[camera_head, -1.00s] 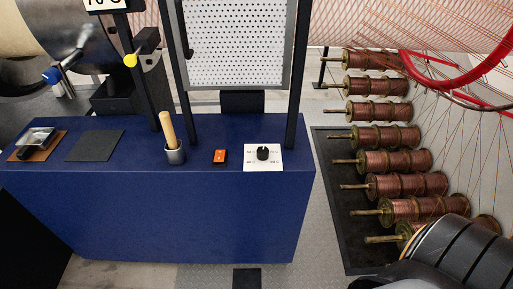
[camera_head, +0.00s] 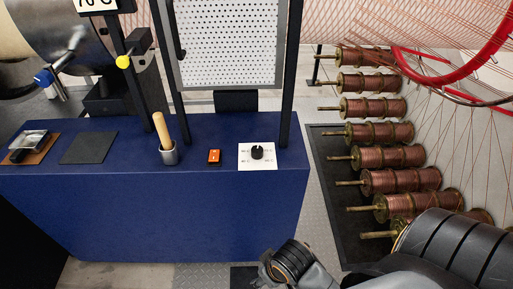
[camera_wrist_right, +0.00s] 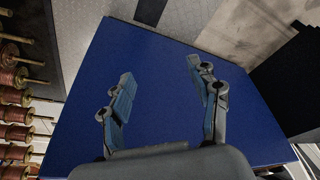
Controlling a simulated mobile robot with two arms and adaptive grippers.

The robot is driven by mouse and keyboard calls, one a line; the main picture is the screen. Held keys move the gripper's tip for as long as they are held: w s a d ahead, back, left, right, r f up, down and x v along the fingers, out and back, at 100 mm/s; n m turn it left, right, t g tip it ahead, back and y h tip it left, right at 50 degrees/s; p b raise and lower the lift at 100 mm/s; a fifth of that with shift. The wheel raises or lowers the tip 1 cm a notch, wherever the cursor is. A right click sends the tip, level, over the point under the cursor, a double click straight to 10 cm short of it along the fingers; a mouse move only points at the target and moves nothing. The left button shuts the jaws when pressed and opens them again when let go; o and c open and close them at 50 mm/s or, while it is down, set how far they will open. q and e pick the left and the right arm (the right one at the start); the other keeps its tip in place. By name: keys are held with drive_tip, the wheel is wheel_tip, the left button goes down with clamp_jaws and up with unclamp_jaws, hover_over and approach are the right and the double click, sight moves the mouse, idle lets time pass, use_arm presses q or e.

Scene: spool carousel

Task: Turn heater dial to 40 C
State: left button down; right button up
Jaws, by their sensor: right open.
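The heater dial (camera_head: 257,152) is a small black knob on a white plate (camera_head: 243,163) with printed temperature marks at its corners. It sits at the right end of the blue bench top. The marks and the knob's pointer are too small to read. My right arm comes in from the lower right in the head view, below and in front of the bench, well apart from the dial. In the right wrist view my right gripper (camera_wrist_right: 165,105) is open and empty, with the blue bench face behind its fingers. My left gripper is not in view.
An orange switch (camera_head: 214,157) and a metal cup with a wooden handle (camera_head: 165,140) stand left of the dial. Black posts and a perforated panel (camera_head: 228,42) rise behind it. Copper spools (camera_head: 400,181) fill the right side. The bench (camera_head: 150,220) front is clear.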

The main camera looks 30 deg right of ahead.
drive_tip(key=w+a+r+m, duration=0.35)
drive_tip(key=w+r, duration=0.45)
drive_tip(key=w, duration=0.4)
drive_tip(key=m+g+h, duration=0.1)
drive_tip(key=m+h, duration=0.3)
drive_tip(key=m, duration=0.7)
approach(257, 149)
drive_tip(key=p+x, duration=0.2)
drive_tip(key=x, duration=0.7)
drive_tip(key=c, duration=1.2)
